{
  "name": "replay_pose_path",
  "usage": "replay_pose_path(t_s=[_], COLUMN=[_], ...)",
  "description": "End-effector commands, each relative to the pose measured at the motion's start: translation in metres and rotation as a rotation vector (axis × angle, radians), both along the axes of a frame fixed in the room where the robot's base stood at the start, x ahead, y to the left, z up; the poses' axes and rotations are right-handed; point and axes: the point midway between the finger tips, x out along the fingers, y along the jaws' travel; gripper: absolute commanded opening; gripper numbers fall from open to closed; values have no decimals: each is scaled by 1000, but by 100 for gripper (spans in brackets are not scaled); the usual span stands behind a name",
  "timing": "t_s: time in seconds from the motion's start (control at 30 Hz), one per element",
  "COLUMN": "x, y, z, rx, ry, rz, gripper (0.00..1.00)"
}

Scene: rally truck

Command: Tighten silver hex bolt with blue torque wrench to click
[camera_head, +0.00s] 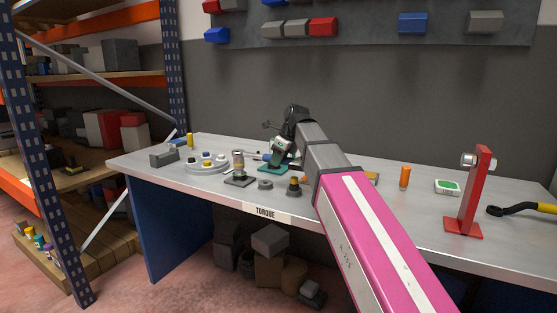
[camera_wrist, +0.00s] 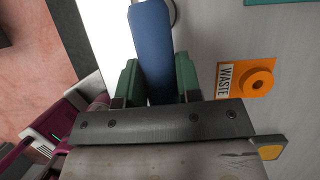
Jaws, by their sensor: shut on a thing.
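My gripper (camera_head: 277,148) is over the middle of the bench. In the wrist view my gripper (camera_wrist: 158,85) has its green fingers shut on a blue bar-like handle (camera_wrist: 152,40), which fits the blue torque wrench; its far end runs out of that view. A small blue end of it (camera_head: 264,157) seems to show beside the gripper in the head view. I cannot pick out the silver hex bolt for sure. A silver round part (camera_head: 468,160) sits on a red upright stand (camera_head: 480,195) at the right, and a silver-and-gold part (camera_head: 238,160) stands on a dark plate left of the gripper.
The grey bench (camera_head: 340,225) carries a round tray (camera_head: 207,167), a grey block (camera_head: 163,159), an orange cylinder (camera_head: 405,177), a green-faced box (camera_head: 447,187) and a yellow-handled tool (camera_head: 525,209). Shelves (camera_head: 90,75) stand left.

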Motion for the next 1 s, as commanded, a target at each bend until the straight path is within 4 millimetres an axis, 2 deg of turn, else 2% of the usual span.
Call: replay_pose_path(t_s=[1.0], x=[0], y=[0], z=[-7], rx=[1], ry=[0], rz=[0], gripper=[0])
